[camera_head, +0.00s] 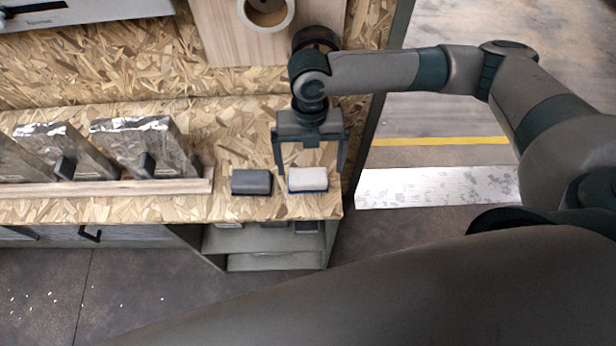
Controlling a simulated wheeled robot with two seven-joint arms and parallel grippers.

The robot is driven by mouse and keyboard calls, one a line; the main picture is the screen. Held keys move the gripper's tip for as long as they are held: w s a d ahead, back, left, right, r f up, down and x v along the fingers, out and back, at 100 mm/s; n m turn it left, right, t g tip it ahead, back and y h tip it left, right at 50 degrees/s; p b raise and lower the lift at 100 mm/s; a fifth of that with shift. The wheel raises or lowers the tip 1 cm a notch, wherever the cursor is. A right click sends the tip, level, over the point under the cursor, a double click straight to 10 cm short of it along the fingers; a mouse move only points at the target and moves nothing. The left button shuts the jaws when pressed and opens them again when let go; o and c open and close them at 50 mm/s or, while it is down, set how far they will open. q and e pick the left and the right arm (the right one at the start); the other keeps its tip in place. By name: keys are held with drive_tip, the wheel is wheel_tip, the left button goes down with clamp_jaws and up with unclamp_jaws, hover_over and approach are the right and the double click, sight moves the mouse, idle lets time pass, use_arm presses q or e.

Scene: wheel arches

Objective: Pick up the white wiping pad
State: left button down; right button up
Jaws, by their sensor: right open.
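The white wiping pad (308,179) lies on the wooden worktop near its right front corner. It is a small block with a white top and a blue lower edge. My right gripper (310,171) is open, with its fingers pointing down toward the front. In the picture one finger is on each side of the pad. I cannot tell whether the fingers touch it or how high above the worktop they are. My left gripper is not in view.
A dark grey block (251,182) lies just left of the pad. Further left, several foil-wrapped panels (147,146) stand in a wooden rack (120,189). A wooden board with a white ring (266,14) is behind. The worktop (225,207) ends just right of the pad.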

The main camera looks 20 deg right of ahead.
sight(308, 176)
drive_tip(key=shift+f, duration=0.1)
drive_tip(key=shift+s+a+f+p, duration=0.1)
drive_tip(key=shift+f+p, duration=0.2)
drive_tip(key=shift+p, duration=0.1)
drive_tip(key=f, duration=0.1)
drive_tip(key=f+p, duration=0.1)
drive_tip(key=f, duration=0.1)
drive_tip(key=shift+s+a, duration=0.15)
drive_tip(key=shift+a, duration=0.05)
drive_tip(key=shift+f+p, duration=0.3)
drive_tip(key=shift+f, duration=0.35)
drive_tip(key=c, duration=1)
